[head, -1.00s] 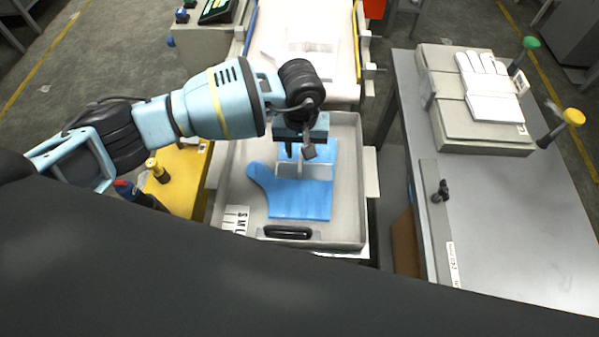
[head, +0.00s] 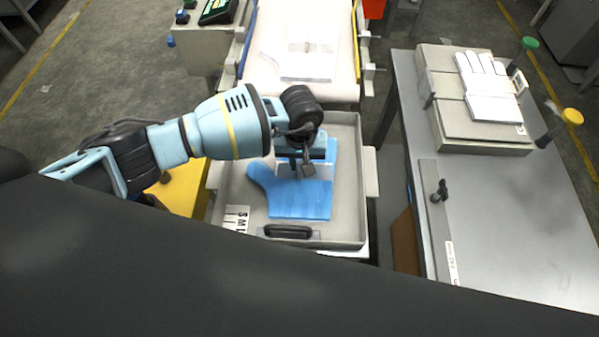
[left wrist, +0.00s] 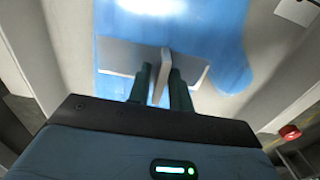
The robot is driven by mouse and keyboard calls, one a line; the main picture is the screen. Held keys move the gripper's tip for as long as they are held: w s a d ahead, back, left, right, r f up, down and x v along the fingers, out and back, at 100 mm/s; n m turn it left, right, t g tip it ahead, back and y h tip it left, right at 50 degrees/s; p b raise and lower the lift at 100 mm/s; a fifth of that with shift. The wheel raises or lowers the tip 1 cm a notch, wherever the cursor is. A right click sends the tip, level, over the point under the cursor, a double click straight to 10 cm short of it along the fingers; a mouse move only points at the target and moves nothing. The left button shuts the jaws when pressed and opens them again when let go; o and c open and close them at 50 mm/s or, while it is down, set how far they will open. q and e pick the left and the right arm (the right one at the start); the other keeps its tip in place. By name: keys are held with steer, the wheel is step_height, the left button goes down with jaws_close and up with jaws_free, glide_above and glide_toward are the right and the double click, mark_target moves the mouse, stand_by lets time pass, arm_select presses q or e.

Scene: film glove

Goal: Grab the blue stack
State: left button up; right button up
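The blue stack (head: 298,203) is a flat, glove-shaped pile lying in a grey tray (head: 236,194); it also shows in the left wrist view (left wrist: 232,45). A pale plate with an upright tab (left wrist: 115,57) sits on the stack. My right gripper is not in view.
A conveyor (head: 268,75) with a pale sheet lies beyond the tray. A grey table (head: 500,220) at the right holds a box-like fixture (head: 480,135) with a white glove shape (head: 490,90) on top. A size card (head: 236,218) and a black handle (head: 288,231) are at the tray's near side.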

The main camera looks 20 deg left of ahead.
arm_select(q)
jaws_close()
steer(key=shift+r, duration=0.1)
step_height(320, 180, up, 10)
stand_by(0.5)
